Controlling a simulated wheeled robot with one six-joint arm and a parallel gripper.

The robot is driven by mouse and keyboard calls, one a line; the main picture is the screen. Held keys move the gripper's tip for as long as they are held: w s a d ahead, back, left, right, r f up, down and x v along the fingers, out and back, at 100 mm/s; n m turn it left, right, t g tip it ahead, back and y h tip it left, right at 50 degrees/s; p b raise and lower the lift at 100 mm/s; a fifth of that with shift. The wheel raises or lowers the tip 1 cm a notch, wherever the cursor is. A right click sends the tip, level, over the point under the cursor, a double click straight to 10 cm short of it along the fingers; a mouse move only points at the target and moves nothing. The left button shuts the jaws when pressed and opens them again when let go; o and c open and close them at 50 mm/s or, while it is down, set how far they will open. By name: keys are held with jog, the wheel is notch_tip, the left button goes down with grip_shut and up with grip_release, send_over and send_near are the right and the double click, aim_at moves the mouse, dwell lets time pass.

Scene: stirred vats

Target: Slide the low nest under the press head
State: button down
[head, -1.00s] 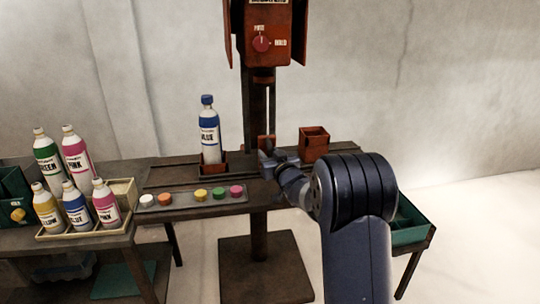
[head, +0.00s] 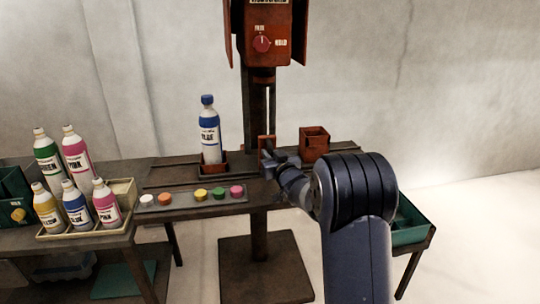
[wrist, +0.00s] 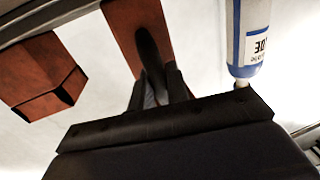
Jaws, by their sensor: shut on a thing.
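A low rusty-brown nest (head: 212,168) sits on the rail of the bench, with an upright blue-labelled bottle (head: 209,135) standing in it. A taller, open, empty-looking rusty box nest (head: 314,143) stands to the right. Between them is an upright reddish plate (head: 266,142), also in the wrist view (wrist: 122,20). My gripper (head: 268,157) is at this plate, its fingers (wrist: 157,82) shut on a dark handle in front of it. The press head (head: 264,78) hangs above, to the right of the bottle. Whether the handle joins the low nest is hidden.
A strip of several coloured buttons (head: 190,199) lies along the bench front. A cream tray (head: 124,190) with several bottles stands at left. A green tray (head: 408,224) is at right. The press column (head: 254,120) rises behind my gripper.

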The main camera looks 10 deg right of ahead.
jog(key=p, duration=0.7)
send_near(317, 142)
jog(key=w, duration=0.2)
jog(key=w+a, duration=0.1)
jog(key=w, duration=0.1)
jog(key=shift+a, duration=0.1)
jog(key=c, duration=1.6)
grip_release()
jog(key=shift+d, duration=0.2)
jog(key=shift+o, duration=1)
jog(key=s+d, duration=0.2)
jog(key=s, duration=0.8)
jog(key=shift+s+b, duration=0.3)
jog(key=shift+b, duration=0.1)
jog(key=shift+w, duration=0.15)
